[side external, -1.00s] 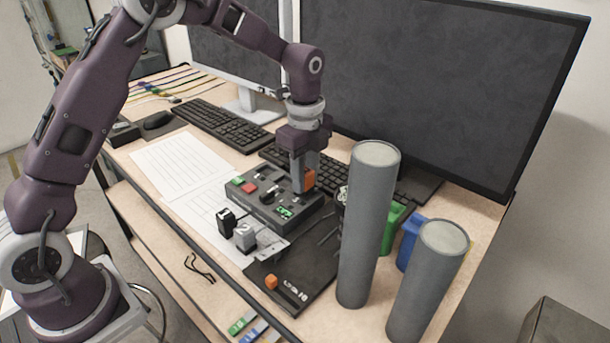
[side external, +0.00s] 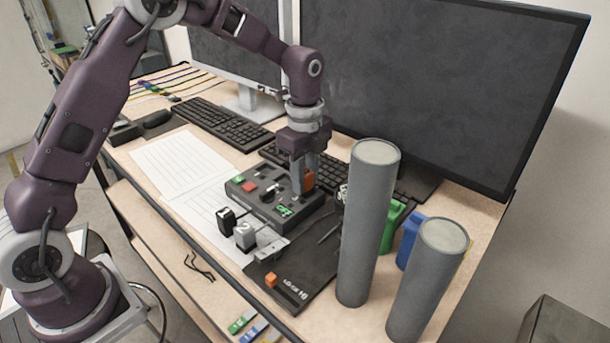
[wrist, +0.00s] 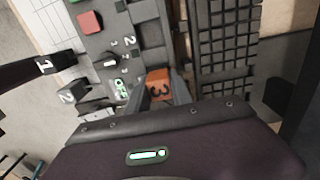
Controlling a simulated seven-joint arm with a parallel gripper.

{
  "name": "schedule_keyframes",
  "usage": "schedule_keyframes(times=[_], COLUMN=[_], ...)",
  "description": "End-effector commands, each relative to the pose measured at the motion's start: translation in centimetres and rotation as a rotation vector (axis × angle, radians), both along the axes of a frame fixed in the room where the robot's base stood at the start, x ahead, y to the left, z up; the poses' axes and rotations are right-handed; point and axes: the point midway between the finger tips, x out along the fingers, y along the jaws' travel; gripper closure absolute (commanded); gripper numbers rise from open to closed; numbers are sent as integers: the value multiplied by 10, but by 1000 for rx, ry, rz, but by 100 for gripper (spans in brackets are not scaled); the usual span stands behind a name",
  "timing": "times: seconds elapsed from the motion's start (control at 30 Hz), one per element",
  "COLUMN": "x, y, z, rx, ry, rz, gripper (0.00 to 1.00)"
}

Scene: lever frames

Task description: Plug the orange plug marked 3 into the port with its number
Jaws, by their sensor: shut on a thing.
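The orange plug marked 3 (wrist: 159,84) sits between the fingers of my gripper (wrist: 158,95), which is shut on it. In the side view, the orange plug (side external: 309,180) shows at the fingertips of my gripper (side external: 301,188), at the right back part of the dark port box (side external: 258,207). The wrist view shows numbers on the box (wrist: 130,62), including a 2 and a 3, left of the plug. The plug's lower end is hidden, so I cannot tell whether it is in a port.
A black block marked 1 (side external: 227,221) and a grey block marked 2 (side external: 244,235) stand in front of the box. Two tall grey cylinders (side external: 368,230) (side external: 428,285) stand at the right. A keyboard (side external: 335,166) lies behind the box. A small orange cube (side external: 271,280) lies on the dark mat.

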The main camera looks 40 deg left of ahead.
Motion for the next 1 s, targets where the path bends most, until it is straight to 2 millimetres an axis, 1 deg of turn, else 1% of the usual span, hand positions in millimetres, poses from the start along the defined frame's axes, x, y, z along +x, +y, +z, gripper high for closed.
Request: schedule_keyframes(times=[0.33,0.63,1.0], x=[0,0,0], y=[0,0,0], z=[0,-6,-6], rx=[0,0,0], ry=[0,2,1], rz=[0,-1,0], gripper=[100,100,100])
